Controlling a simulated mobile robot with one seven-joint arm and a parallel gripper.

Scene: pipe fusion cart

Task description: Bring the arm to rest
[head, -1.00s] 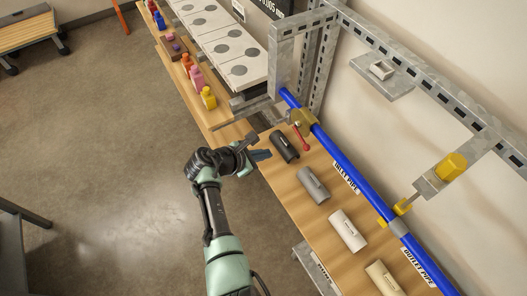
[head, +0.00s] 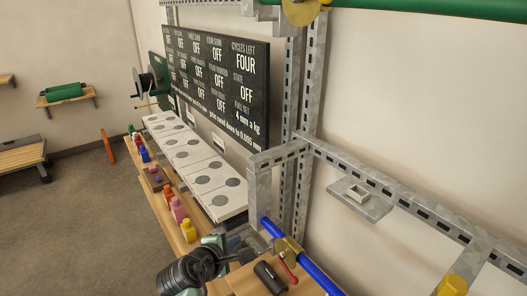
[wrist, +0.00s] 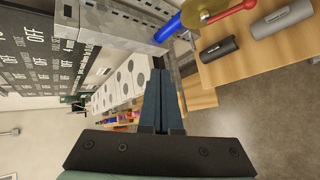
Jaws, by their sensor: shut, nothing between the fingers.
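My arm (head: 190,271) reaches in from the bottom of the head view, its black wrist over the near edge of the wooden bench. My gripper (wrist: 161,77) is shut and empty; its two dark blue fingers lie together in the middle of the wrist view. In the head view the gripper is partly hidden at the bottom, left of the black cylinder (head: 269,277). The fingers look apart from the cylinders, but their gap to the bench and frame behind is hard to judge.
A blue pipe (head: 318,276) with a brass valve and red lever (head: 287,267) runs along a grey metal frame (head: 260,190). White panels with grey discs (head: 202,178) and coloured bottles (head: 178,210) line the bench. A black board (head: 218,85) reads CYCLES LEFT FOUR. Open floor lies left.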

